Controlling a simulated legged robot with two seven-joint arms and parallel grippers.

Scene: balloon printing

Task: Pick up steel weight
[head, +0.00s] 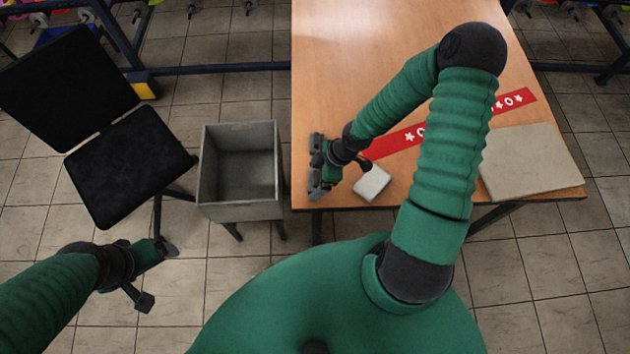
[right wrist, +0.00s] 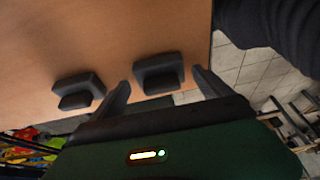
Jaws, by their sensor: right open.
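A small pale grey-white block (head: 371,183), which looks like the steel weight, lies on the wooden table (head: 375,50) near its front edge. My right gripper (head: 316,165) is at the table's left edge, left of the block and apart from it. Its jaws are spread with nothing seen between them. In the right wrist view the two black fingers (right wrist: 120,85) stand apart over bare wood, and the block does not show there. My left gripper (head: 165,249) is low at the left, over the floor, and its jaw gap cannot be made out.
A red strip with white marks (head: 390,143) lies across the table, partly behind my right arm. A flat beige board (head: 530,163) lies at the table's right. A grey open bin (head: 240,170) stands left of the table, and a black chair (head: 125,165) stands further left.

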